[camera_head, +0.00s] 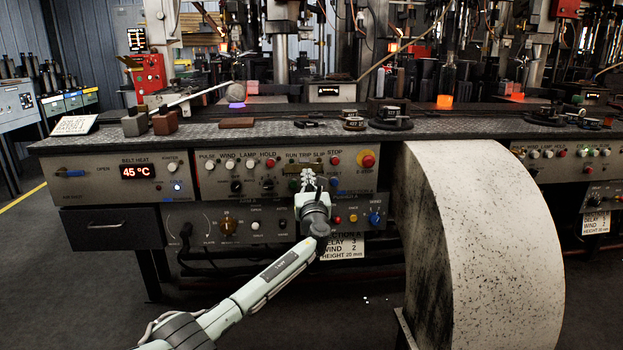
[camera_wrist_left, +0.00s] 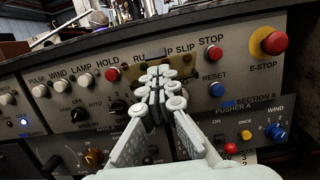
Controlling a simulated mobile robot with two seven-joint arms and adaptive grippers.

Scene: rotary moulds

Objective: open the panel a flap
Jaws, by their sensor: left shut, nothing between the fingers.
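Control panel A (camera_head: 222,186) is a grey panel with labelled buttons and knobs on the front of the bench. Under the RUN TRIP SLIP labels is a small brass-brown plate (camera_head: 295,167), which may be the flap. It also shows in the left wrist view (camera_wrist_left: 132,72), partly hidden behind my fingers. I cannot tell whether it is open. My left gripper (camera_head: 308,176) is in front of the panel just below the labels, its fingers together and empty. In the left wrist view the gripper (camera_wrist_left: 162,78) points at the plate; I cannot tell whether it touches.
A red E-STOP button (camera_head: 368,160) is right of the gripper, with a STOP button (camera_head: 335,160) nearer. A large white curved casing (camera_head: 490,240) stands close on the right. A drawer (camera_head: 108,228) is at lower left. The floor in front is mostly clear.

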